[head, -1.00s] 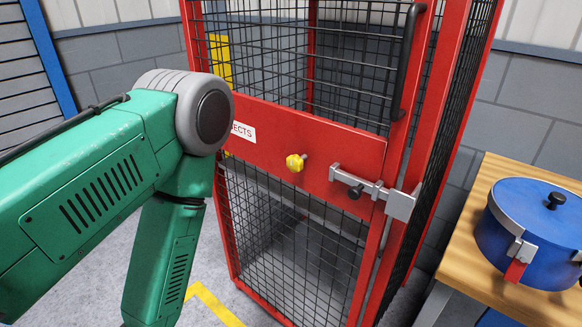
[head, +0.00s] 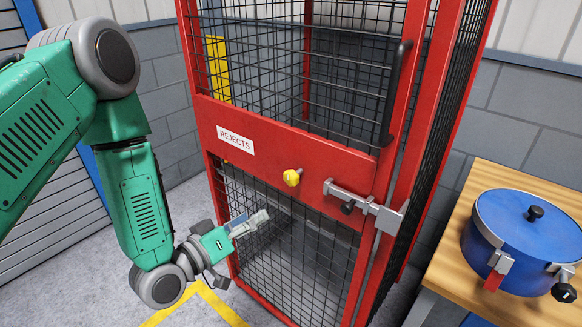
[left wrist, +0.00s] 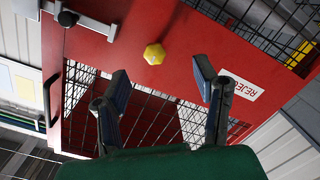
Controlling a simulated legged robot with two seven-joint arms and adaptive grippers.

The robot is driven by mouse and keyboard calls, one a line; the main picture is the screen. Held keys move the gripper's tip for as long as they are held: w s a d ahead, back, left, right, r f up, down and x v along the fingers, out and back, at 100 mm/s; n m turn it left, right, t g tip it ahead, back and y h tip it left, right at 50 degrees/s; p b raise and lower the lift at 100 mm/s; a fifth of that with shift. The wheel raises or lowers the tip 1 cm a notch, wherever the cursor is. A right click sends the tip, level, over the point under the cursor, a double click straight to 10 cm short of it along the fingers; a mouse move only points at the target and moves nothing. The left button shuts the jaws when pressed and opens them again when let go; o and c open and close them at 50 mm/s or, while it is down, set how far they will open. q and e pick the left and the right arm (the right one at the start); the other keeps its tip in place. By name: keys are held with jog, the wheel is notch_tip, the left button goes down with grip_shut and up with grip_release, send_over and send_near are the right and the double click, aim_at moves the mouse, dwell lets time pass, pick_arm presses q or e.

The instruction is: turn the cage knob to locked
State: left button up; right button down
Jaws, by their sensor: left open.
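The yellow cage knob (head: 292,177) sits on the red door panel (head: 340,165) of the mesh cage, left of the sliding bolt (head: 364,205). My left gripper (head: 262,220) is in front of the lower mesh, below and left of the knob. In the left wrist view the gripper (left wrist: 160,85) is open, its two blue-grey fingers apart and empty. The knob (left wrist: 154,53) shows beyond the fingertips, roughly centred above the gap, clear of both fingers. No marks for locked are readable. My right gripper is not in view.
A white REJECTS label (head: 235,140) is on the panel. A black handle (head: 396,92) stands on the door's right side. At the right, a wooden bench (head: 450,232) carries a blue lidded pot (head: 520,240). A yellow line (head: 210,298) marks the grey floor.

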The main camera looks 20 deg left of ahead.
aim_at(288, 180)
pick_arm(q)
jog(key=shift+t, duration=0.5)
jog(key=x, duration=0.4)
jog(key=r+p+x, duration=0.1)
jog(key=x, duration=0.4)
jog(key=r+x, duration=0.1)
jog(key=x, duration=0.4)
jog(key=shift+w+a+r+p, duration=0.1)
jog(key=shift+w+p, duration=0.15)
jog(key=shift+p, duration=0.05)
jog(key=c, duration=1.2)
